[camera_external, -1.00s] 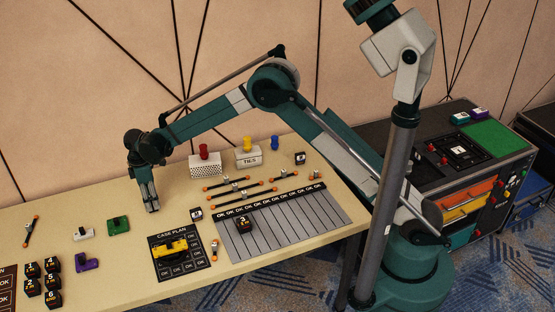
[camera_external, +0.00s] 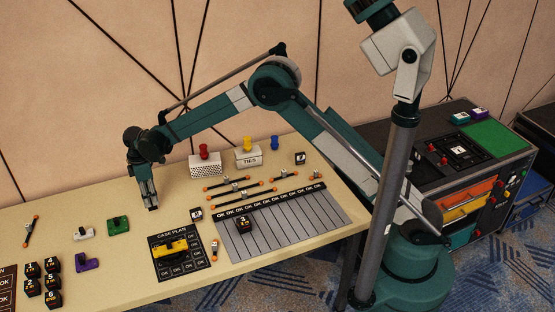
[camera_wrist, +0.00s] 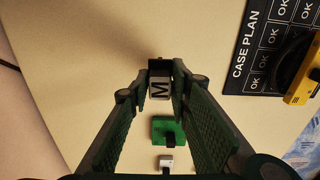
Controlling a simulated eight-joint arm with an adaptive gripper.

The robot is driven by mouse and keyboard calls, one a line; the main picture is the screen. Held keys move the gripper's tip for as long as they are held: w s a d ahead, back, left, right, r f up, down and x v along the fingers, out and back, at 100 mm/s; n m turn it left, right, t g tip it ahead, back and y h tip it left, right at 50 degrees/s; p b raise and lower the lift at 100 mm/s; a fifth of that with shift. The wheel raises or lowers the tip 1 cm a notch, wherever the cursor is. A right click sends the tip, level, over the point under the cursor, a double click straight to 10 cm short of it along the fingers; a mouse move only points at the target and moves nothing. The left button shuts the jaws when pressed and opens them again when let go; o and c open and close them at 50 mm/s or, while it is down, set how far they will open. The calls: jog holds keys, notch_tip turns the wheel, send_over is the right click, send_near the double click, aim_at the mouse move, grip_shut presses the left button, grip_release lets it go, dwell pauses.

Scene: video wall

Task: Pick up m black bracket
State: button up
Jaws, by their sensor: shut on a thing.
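The black bracket (camera_wrist: 160,66), with a white label reading M, sits between the fingertips of my gripper (camera_wrist: 160,90) in the wrist view. My gripper is shut on it. In the external view my gripper (camera_external: 150,206) points down low over the table, left of the white boxes, and mostly hides the bracket. I cannot tell whether the bracket touches the table.
A green piece (camera_external: 118,226), a white piece (camera_external: 83,233) and a purple piece (camera_external: 87,264) lie to the left. A case plan mat (camera_external: 190,272) holds a yellow case (camera_external: 170,248). White boxes (camera_external: 205,169) stand behind. A grey mat (camera_external: 285,230) lies to the right.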

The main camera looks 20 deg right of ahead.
notch_tip(320, 180, up, 9)
jog(key=shift+f+p, duration=0.1)
jog(key=shift+p, duration=0.5)
